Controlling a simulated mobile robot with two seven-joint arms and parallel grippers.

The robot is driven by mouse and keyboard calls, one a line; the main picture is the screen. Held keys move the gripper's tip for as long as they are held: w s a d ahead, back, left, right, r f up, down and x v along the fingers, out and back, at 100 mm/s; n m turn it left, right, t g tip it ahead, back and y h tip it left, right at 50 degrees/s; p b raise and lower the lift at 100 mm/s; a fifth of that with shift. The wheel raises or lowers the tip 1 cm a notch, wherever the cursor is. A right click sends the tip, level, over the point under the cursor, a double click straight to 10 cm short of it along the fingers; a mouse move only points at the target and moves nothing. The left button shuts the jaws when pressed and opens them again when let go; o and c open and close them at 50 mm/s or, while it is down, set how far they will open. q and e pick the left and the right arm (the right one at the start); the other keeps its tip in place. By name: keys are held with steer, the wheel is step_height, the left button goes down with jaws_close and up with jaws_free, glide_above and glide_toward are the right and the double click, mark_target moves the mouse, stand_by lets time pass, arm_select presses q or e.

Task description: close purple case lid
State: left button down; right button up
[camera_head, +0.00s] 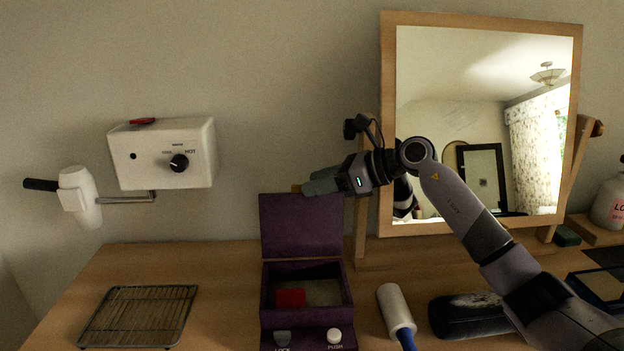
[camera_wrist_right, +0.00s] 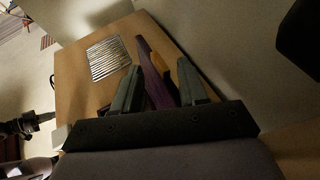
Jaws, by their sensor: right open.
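The purple case (camera_head: 265,303) stands on the wooden table with its lid (camera_head: 301,228) raised upright at the back. A red item (camera_head: 290,297) lies inside it. My right gripper (camera_head: 305,188) reaches in from the right at the lid's top edge. In the right wrist view the gripper (camera_wrist_right: 160,88) is open, and the purple lid (camera_wrist_right: 154,78) shows as a strip between its spread fingers. A yellowish piece (camera_wrist_right: 187,78) is beside that strip. Whether the fingers touch the lid cannot be told.
A wire rack (camera_head: 140,315) lies left of the case. A white roller with a blue handle (camera_head: 396,308) and a dark pouch (camera_head: 470,315) lie to its right. A wood-framed mirror (camera_head: 387,150) stands behind my right arm. A white wall unit (camera_head: 150,170) hangs at left.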

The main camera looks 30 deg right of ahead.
steer(key=shift+x, duration=0.9)
steer(key=shift+c, duration=0.2)
jaws_close()
